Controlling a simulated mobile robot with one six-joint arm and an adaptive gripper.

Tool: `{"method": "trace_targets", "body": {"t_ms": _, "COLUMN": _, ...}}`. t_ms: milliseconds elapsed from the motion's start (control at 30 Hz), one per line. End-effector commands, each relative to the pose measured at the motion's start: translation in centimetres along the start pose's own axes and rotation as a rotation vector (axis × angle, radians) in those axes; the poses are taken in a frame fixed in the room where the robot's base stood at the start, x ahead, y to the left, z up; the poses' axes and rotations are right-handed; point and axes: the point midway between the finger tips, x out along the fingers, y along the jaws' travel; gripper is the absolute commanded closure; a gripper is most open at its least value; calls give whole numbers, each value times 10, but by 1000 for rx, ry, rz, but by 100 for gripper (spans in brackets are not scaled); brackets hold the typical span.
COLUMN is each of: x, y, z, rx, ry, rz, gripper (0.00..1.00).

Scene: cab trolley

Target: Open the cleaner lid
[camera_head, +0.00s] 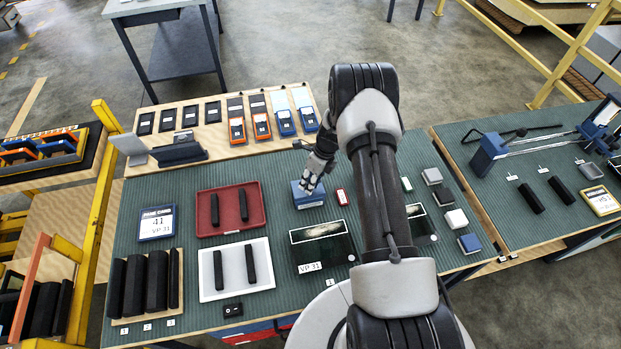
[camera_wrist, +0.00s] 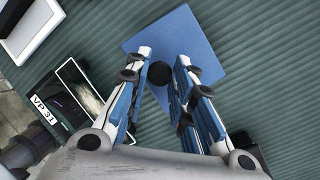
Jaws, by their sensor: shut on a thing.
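The cleaner is a small blue box (camera_head: 308,201) on the green mat, left of my arm in the head view. Its square blue lid (camera_wrist: 205,40) fills the upper middle of the wrist view, with a round black knob (camera_wrist: 160,74) on top. My gripper (camera_head: 309,184) is over the box, pointing down. In the wrist view its two blue-and-white fingers (camera_wrist: 163,57) stand on either side of the knob, shut on it. The inside of the box is hidden. I cannot tell whether the lid is apart from the box.
A dark VP 31 case (camera_head: 322,247) stands in front of the box and a red tray (camera_head: 205,222) lies to its left. A small red item (camera_head: 342,197) lies close on the right. Orange and blue devices line the wooden shelf (camera_head: 215,140) behind.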

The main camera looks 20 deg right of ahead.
Motion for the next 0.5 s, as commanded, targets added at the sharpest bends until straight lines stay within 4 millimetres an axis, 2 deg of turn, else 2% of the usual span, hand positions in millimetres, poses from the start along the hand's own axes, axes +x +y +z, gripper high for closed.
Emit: {"method": "trace_targets", "body": {"t_ms": 500, "x": -5, "y": -13, "z": 15, "rx": 59, "ry": 159, "rz": 145, "gripper": 100}}
